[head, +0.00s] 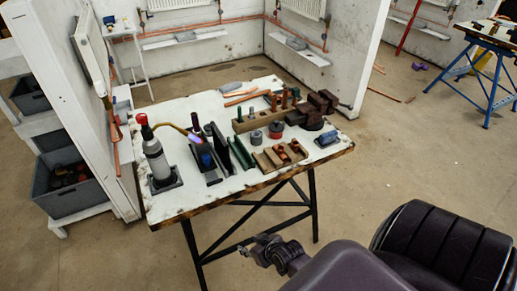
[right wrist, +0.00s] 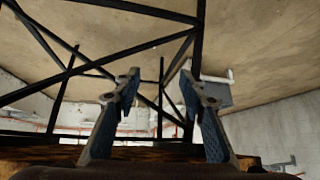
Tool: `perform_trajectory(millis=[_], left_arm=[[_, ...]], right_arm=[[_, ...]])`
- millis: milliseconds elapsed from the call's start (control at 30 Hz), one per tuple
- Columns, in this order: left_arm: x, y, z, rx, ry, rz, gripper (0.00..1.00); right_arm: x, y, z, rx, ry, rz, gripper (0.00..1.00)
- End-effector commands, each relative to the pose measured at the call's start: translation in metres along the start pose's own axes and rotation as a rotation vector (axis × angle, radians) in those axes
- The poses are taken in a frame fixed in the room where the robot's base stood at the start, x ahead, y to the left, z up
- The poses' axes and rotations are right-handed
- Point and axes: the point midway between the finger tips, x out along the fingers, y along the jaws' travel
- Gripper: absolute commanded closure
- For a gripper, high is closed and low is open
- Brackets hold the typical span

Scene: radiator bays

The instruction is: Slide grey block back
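Several small grey pieces could be the grey block, and I cannot tell which is meant. A flat grey piece (head: 230,87) lies at the back of the white-topped table (head: 215,190). Another grey piece (head: 186,36) is on the left wall shelf, and one more (head: 297,43) is on the right wall shelf. My right gripper (head: 268,252) is in front of the table's near edge, low and apart from all of them. In the right wrist view its two fingers (right wrist: 165,95) are spread with nothing between them. My left gripper is not in view.
White partitions (head: 350,60) stand behind. Grey crates (head: 70,188) sit at left. The floor at right is mostly clear.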

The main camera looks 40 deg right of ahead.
Motion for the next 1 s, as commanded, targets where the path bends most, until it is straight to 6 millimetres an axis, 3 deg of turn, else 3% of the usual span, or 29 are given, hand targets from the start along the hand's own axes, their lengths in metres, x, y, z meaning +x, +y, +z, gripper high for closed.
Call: perform_trajectory(millis=[200, 700, 767, 833, 1000], left_arm=[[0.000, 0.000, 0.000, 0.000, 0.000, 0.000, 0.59], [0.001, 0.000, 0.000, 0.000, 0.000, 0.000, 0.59], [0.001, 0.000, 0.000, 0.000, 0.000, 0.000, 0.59], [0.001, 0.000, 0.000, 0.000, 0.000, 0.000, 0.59], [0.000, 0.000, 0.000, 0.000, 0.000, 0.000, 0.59]], right_arm=[[0.006, -0.004, 0.022, -0.004, -0.033, 0.000, 0.62], [0.009, -0.006, 0.034, -0.006, -0.051, 0.000, 0.61], [0.012, -0.009, 0.048, -0.010, -0.072, -0.002, 0.61], [0.018, -0.013, 0.078, -0.019, -0.117, -0.002, 0.61], [0.023, -0.029, 0.177, -0.062, -0.258, -0.009, 0.61]])
